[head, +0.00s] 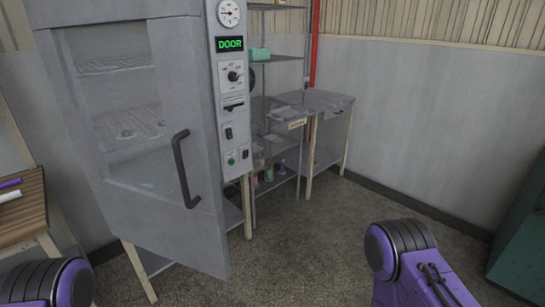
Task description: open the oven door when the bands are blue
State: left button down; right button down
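The grey oven (110,9) stands at the left in the head view. Its door (150,215) has a dark handle (181,170) near the right edge and a large window. The door's lower right corner juts towards me, so it appears ajar, but I cannot tell how far. Through the window I see wire racks (110,66) with small, blurred coloured bits on the lower one; I cannot make out any bands or their colour. The control panel's display (230,44) reads DOOR in green. Only purple links of my arms show at the bottom left and bottom right; both grippers are out of view.
A wooden table (22,210) with a purple item (10,183) and a white item (10,197) is at the left edge. Wire shelving (276,58) and a grey cabinet (328,100) stand behind. A green box (520,240) is at the right. The middle floor is clear.

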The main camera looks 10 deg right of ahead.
aim_at(188, 229)
jog(key=u, duration=0.85)
jog(key=k, duration=0.1)
jog(key=z, duration=1.4)
jog(key=i, duration=0.95)
jog(key=u, duration=0.6)
